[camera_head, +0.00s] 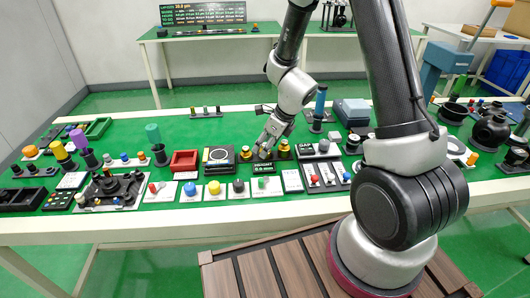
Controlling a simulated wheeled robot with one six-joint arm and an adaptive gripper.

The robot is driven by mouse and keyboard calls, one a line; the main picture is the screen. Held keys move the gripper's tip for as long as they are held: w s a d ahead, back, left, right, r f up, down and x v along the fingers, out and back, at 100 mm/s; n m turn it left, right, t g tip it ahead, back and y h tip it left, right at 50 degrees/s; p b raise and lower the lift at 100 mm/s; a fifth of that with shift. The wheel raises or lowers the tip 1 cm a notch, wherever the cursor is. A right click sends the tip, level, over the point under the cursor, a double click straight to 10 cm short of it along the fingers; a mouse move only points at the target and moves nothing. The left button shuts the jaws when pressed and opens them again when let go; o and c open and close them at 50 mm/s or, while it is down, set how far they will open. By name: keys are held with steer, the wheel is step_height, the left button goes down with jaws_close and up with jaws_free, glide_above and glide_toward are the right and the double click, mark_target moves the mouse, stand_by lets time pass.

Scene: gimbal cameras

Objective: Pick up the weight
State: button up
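My gripper (265,152) points down at the middle of the green-topped table (230,124), just behind a small black display (264,168). It is small and partly blends with the dark items below, so whether its fingers are open or closed does not show. A small brass-coloured piece (246,152), which looks like a weight, stands close to its left. Another brass-coloured piece (284,146) stands close to its right. I cannot tell whether the gripper touches either one, or what lies between its fingers.
A round-dial device (219,156) and a red box (184,161) stand left of the gripper. A row of knobs and buttons (213,189) lines the front. A blue upright cylinder (320,102) and a grey-blue box (352,111) stand behind right. The table's back left is mostly clear.

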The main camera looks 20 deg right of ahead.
steer(key=shift+w+a+f, duration=0.2)
steer(key=shift+f, duration=0.4)
steer(key=c, duration=1.2)
steer(key=shift+c, duration=0.2)
steer(key=shift+r, duration=0.1)
